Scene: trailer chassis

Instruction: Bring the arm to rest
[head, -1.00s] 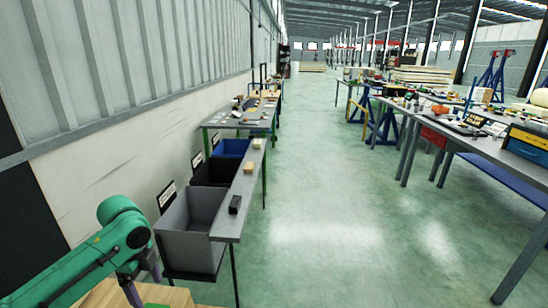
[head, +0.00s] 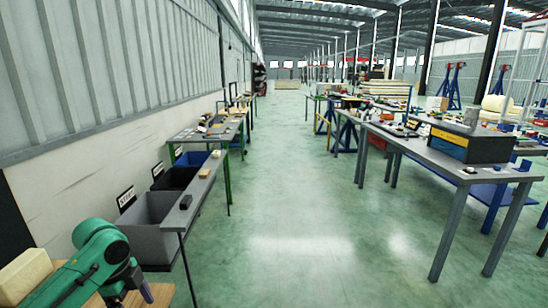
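My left arm (head: 90,262) is green and comes in at the lower left, bent, with its elbow raised in front of the wall. The tip (head: 146,292) of a dark purple part shows at its lower end. It is unclear whether this is a finger, and the grip state cannot be made out. My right arm and gripper are not in view.
A grey bin (head: 150,225), a black bin (head: 176,178) and a blue bin (head: 194,158) stand along the wall beside a narrow shelf (head: 193,197). A pale block (head: 25,273) sits at lower left. A long workbench (head: 440,160) is at right. The green aisle floor (head: 290,215) is clear.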

